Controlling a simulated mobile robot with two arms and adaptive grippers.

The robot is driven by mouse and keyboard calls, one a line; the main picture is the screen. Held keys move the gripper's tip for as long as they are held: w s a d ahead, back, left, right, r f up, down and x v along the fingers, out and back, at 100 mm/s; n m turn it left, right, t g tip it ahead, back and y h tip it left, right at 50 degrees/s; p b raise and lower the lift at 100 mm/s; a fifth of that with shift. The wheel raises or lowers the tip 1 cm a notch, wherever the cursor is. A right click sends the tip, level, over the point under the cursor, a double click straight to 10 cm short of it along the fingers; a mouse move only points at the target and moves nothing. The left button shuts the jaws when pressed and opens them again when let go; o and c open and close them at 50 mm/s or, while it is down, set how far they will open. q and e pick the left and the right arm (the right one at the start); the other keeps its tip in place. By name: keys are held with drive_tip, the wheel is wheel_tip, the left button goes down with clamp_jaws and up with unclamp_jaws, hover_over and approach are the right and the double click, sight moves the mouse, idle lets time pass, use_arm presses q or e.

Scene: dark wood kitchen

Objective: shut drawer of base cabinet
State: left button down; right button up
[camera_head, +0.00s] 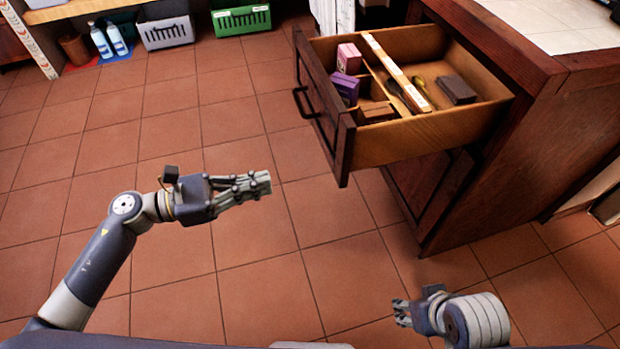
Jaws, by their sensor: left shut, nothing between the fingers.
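The drawer (425,148) of the dark wood base cabinet (500,165) is pulled well out toward the left. Its front panel (322,100) has a dark bar handle (305,103). Inside lie a pink box, a purple box, brown blocks, a dark block and some cutlery beside a light divider. My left gripper (262,184) is shut and empty, left of and below the drawer front, apart from it. My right gripper (400,312) is low in the view, below the cabinet; it is small and its fingers are hard to read.
The tiled floor (165,110) between my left arm and the cabinet is clear. A grey basket (166,33), a green basket (242,19) and two bottles (108,40) stand at the back left. A lower cabinet door (432,185) is under the drawer.

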sight(341, 165)
use_arm(q)
drive_tip(key=x, duration=1.3)
drive_tip(key=shift+w+d+p, duration=0.2)
drive_tip(key=shift+d+p, duration=0.15)
drive_tip(key=shift+p, duration=0.05)
drive_tip(key=shift+d, duration=0.1)
